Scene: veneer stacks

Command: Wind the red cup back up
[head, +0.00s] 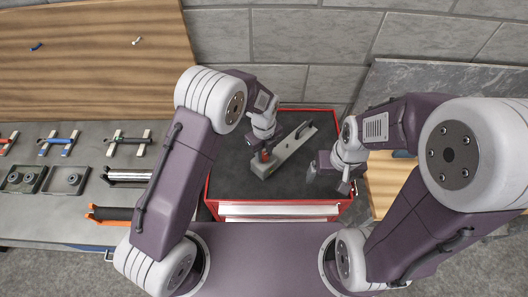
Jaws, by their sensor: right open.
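A small red cup (265,156) shows at the near left end of a long grey block (290,150), which lies slanted on the dark top of a red cabinet. My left gripper (264,151) is right at the red cup, coming down from above. It hides most of the cup, and I cannot tell whether its fingers are closed on it. A dark handle-like part (303,130) sits near the block's far end. My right gripper (328,183) is open and empty over the right part of the cabinet top, apart from the block.
The red cabinet (222,187) has free dark top around the block. A grey bench (60,220) on the left holds trays, clamps and an orange-handled item (108,214). A wooden board (90,70) is behind it. A grey block wall (290,45) stands behind the cabinet.

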